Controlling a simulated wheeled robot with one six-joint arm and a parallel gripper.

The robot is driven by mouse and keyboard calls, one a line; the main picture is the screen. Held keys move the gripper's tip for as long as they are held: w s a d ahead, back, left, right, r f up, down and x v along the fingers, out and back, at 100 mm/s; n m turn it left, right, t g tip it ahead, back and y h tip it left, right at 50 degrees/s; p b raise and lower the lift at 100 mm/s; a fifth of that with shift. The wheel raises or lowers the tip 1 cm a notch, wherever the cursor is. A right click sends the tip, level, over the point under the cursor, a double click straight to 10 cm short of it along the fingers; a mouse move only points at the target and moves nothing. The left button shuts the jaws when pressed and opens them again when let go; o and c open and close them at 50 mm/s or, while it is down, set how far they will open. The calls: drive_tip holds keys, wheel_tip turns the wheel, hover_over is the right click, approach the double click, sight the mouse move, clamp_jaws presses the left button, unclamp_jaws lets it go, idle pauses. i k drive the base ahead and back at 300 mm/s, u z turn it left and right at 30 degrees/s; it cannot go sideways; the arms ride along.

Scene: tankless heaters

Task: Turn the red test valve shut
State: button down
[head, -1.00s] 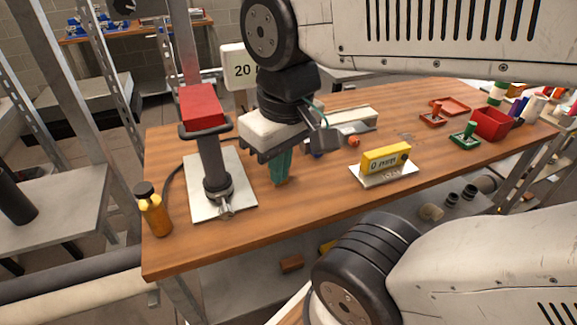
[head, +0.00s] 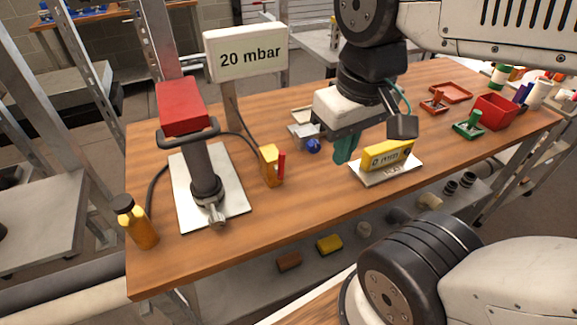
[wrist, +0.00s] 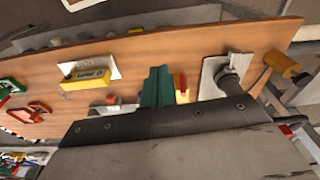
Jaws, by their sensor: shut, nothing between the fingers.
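The red test valve is a brass-yellow block (head: 270,166) with a red lever (head: 281,166) standing upright along its right side. It sits on the wooden bench, right of the hand pump. The red lever also shows in the wrist view (wrist: 180,84), partly hidden beside my fingers. My gripper (head: 345,149) has teal fingers, which are shut and empty. In the head view it is above the bench, right of the valve and apart from it, just left of the yellow meter. In the wrist view the fingers (wrist: 157,88) stand between meter and valve.
The hand pump (head: 183,106) with red top stands on a white plate left of the valve. A "20 mbar" sign (head: 248,54) rises behind. A yellow meter (head: 386,154) lies right of my gripper. An amber bottle (head: 136,222) stands at left. Bench in front of the valve is clear.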

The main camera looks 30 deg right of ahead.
sight(279, 168)
drive_tip(key=z, duration=0.85)
drive_tip(key=k, duration=0.55)
drive_tip(key=u, duration=0.65)
